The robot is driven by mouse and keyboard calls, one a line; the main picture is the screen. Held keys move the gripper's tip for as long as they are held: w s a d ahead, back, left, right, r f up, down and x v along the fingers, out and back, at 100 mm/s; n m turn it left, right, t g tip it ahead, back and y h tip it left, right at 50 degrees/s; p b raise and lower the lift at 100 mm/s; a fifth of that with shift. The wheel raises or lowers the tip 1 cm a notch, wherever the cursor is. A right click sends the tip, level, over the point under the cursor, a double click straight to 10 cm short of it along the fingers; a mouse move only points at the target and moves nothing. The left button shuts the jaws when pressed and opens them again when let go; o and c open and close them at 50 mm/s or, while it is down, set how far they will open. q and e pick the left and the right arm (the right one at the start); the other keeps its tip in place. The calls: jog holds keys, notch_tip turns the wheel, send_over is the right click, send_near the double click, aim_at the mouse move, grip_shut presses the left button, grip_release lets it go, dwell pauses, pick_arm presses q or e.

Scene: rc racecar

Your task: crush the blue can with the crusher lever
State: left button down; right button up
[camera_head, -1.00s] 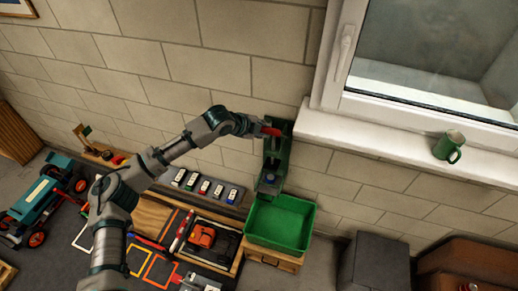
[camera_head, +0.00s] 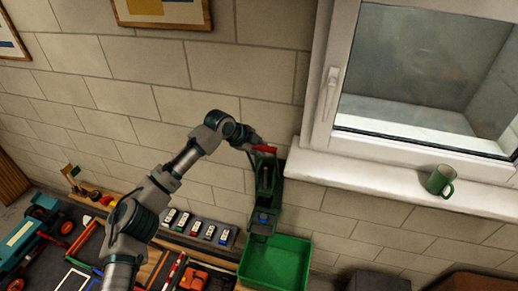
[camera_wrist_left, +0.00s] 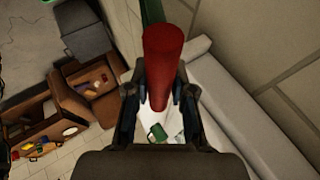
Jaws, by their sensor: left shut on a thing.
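The green can crusher (camera_head: 268,185) is fixed to the wall left of the window. A blue can (camera_head: 263,218) appears to sit low in it, small and partly enclosed by the frame. The red lever handle (camera_head: 264,149) shows at the crusher's top. My left gripper (camera_head: 253,147) is shut on this handle. In the left wrist view the red handle (camera_wrist_left: 162,50) stands between the fingers of my left gripper (camera_wrist_left: 160,100) and sticks out past them. My right gripper is not in view.
A green bin (camera_head: 275,262) stands below the crusher. A green mug (camera_head: 440,181) stands on the window sill (camera_head: 370,180). A teal toy car (camera_head: 28,235) is at far left.

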pick_arm(q)
jog(key=shift+w+r, duration=0.1)
jog(key=shift+r, duration=0.1)
jog(key=c, duration=1)
grip_release()
jog(key=shift+w, duration=0.15)
jog(key=shift+w+d+f, duration=0.1)
jog(key=shift+d+f, duration=0.1)
jog(key=v, duration=1.2)
jog(key=shift+a, duration=0.1)
jog(key=shift+f, duration=0.1)
